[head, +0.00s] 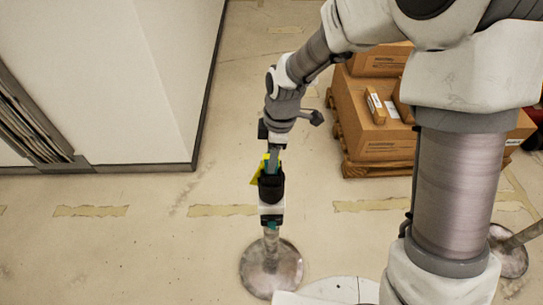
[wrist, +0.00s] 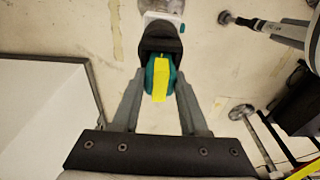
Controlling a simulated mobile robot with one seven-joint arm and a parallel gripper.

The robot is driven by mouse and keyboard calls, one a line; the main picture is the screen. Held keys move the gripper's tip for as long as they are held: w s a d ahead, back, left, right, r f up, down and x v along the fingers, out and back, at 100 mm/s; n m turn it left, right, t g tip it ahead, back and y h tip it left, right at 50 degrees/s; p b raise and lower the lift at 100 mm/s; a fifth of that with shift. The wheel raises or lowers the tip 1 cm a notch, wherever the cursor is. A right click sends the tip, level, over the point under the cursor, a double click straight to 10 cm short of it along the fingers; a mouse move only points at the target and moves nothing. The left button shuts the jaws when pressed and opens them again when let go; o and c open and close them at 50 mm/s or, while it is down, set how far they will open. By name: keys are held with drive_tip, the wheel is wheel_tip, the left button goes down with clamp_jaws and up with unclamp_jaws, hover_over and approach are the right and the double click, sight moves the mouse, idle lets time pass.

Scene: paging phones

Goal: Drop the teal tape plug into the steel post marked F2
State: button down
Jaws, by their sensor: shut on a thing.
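My gripper (head: 274,160) points down over a steel post (head: 271,240) that stands upright on a round base (head: 270,268). The gripper is shut on the teal tape plug (wrist: 161,76), which has a yellow strip facing the wrist camera. A black cup-like head (head: 271,186) shows just below the fingers, with a white and teal band under it. In the wrist view the plug overlaps the black head (wrist: 160,42); I cannot tell how deep it sits in it. I cannot read any mark on the post.
Another post base (head: 510,254) stands at the right, partly behind my arm. Cardboard boxes (head: 375,125) sit on a pallet at the back right. A white wall (head: 120,80) fills the left. The floor (head: 120,240) left of the post is clear.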

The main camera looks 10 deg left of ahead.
drive_tip(key=shift+r+p, duration=0.4)
drive_tip(key=shift+r, duration=0.3)
drive_tip(key=shift+f+b, duration=0.65)
drive_tip(key=shift+f, duration=0.15)
idle(0.6)
drive_tip(key=shift+r, duration=0.2)
drive_tip(key=shift+r+p, duration=0.55)
drive_tip(key=shift+p, duration=0.05)
drive_tip(key=shift+r, duration=0.1)
drive_tip(key=shift+f+b, duration=0.55)
drive_tip(key=shift+f, duration=0.3)
idle(0.6)
drive_tip(key=c, duration=0.7)
unclamp_jaws()
